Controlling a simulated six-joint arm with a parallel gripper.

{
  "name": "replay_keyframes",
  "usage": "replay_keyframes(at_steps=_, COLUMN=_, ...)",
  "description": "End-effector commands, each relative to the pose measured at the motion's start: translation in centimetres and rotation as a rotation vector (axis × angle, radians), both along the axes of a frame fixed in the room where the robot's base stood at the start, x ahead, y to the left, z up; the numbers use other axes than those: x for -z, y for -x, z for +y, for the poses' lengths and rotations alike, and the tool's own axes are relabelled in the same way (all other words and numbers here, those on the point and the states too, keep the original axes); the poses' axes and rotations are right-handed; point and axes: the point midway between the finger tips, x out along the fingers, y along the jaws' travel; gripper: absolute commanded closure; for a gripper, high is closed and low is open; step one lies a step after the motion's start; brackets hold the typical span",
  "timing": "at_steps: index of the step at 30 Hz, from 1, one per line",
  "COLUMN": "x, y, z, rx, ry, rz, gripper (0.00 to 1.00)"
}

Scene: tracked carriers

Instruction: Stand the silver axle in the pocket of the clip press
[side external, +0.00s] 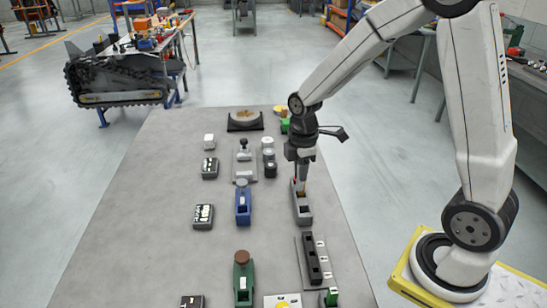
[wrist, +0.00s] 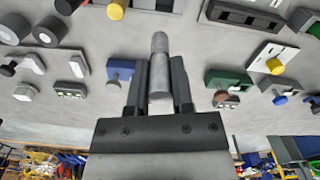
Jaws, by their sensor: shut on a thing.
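My gripper (side external: 302,174) points down over a long grey block (side external: 303,215) with dark pockets, right of the table's middle. In the wrist view its two dark fingers are shut on the silver axle (wrist: 159,55), a plain grey cylinder lying along the fingers and sticking out past their tips. In the side view the axle is too small to make out clearly. Three press-like stations stand in a row to the left: a grey one with a dark knob (side external: 243,164), a blue one (side external: 243,205) and a green one (side external: 243,280). I cannot tell which is the clip press.
A long black rack (side external: 312,258) stands nearer the camera than the grey block. Dark boxes (side external: 203,216) line the left. Dark and white round parts (side external: 268,155) stand behind, near a black cradle (side external: 245,121). A white plate (side external: 283,301) lies at the front. The table's left side is bare.

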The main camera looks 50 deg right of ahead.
Motion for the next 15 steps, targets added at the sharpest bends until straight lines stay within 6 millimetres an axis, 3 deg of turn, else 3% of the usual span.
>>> replay_keyframes(at_steps=15, x=1.0, y=-8.7, z=7.3, rx=-0.267, ry=0.000, rz=-0.001, gripper=1.00)
